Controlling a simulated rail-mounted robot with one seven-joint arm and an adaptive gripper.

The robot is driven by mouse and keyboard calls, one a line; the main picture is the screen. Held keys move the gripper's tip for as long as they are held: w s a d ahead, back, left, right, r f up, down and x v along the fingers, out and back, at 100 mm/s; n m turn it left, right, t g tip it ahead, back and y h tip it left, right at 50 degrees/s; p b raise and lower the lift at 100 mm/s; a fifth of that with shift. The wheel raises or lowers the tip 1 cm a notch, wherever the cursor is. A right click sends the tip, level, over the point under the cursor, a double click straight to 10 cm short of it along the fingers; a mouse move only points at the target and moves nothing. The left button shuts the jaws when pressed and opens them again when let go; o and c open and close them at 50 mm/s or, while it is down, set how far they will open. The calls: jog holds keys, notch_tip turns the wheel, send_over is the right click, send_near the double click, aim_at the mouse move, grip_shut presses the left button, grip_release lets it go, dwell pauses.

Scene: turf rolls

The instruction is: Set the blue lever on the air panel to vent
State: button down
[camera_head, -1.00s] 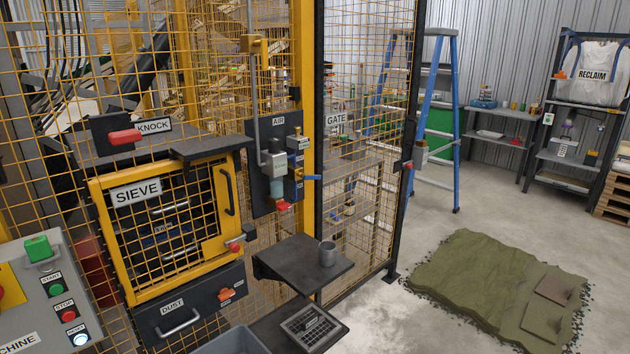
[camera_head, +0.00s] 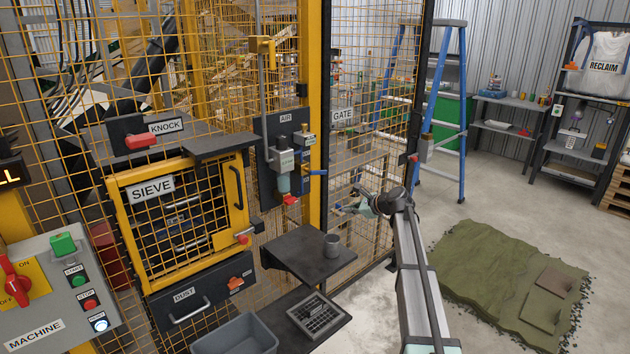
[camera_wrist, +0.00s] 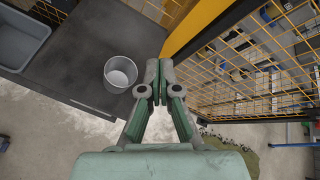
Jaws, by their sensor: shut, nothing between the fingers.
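The blue lever (camera_head: 315,172) is on the right side of the dark air panel (camera_head: 267,185), beside the yellow post, and points right, about level. The small labels near it are too small to read. My gripper (camera_head: 341,209) is below and to the right of the lever, apart from it, in front of the gate mesh. In the wrist view, my gripper (camera_wrist: 160,66) has its fingers shut together with nothing between them. I cannot make out the lever in the wrist view.
A grey cup (camera_head: 332,246) stands on the dark shelf (camera_head: 291,247) below the panel; it also shows left of the fingers in the wrist view (camera_wrist: 121,69). A red knob (camera_head: 290,200) hangs under the air unit. The mesh gate (camera_head: 372,125) lies behind my gripper.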

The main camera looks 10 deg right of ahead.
aim_at(316, 171)
jog(key=w+a+r+m+t+y+p, duration=0.1)
jog(key=w+a+r+m+p, duration=0.3)
jog(key=w+m, duration=0.5)
jog(key=w+a+r, duration=0.2)
jog(key=w+a, duration=0.1)
jog(key=shift+a+r+t+y+p, duration=0.2)
jog(key=shift+t+y+p, duration=0.1)
dwell(0.3)
jog(key=shift+w, duration=0.1)
jog(key=shift+a+r, duration=0.1)
jog(key=shift+a, duration=0.1)
